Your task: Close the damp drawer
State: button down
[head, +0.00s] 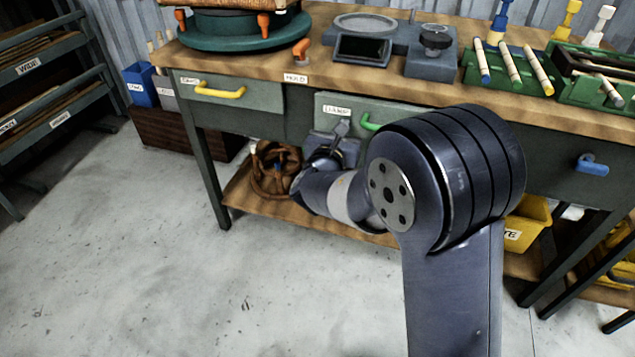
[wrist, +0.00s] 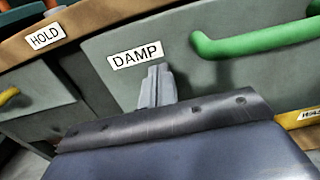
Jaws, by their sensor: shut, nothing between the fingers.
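The damp drawer (head: 340,106) is in the workbench front, with a grey-green face, a white DAMP label and a green handle (head: 371,123). In the head view its face stands out ahead of the bench front, and my arm covers its right part. In the wrist view the drawer face (wrist: 200,75) fills the middle, with the green handle (wrist: 255,40) at the upper right. My gripper (wrist: 155,72) is shut and empty, its tips at the face just below the DAMP label, left of the handle. I cannot tell if they touch. My gripper (head: 342,127) also shows in the head view.
A drawer with a yellow handle (head: 220,90) is to the left, and one with a blue handle (head: 591,164) to the right. Coiled rattan (head: 273,168) lies on the lower shelf. A yellow bin (head: 527,222) stands there too. The floor (head: 200,280) in front is clear.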

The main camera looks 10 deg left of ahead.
jog(key=w, duration=0.3)
jog(key=shift+w+d+r, duration=0.1)
jog(key=shift+w+d, duration=0.05)
jog(key=shift+w, duration=0.2)
jog(key=shift+r, duration=0.15)
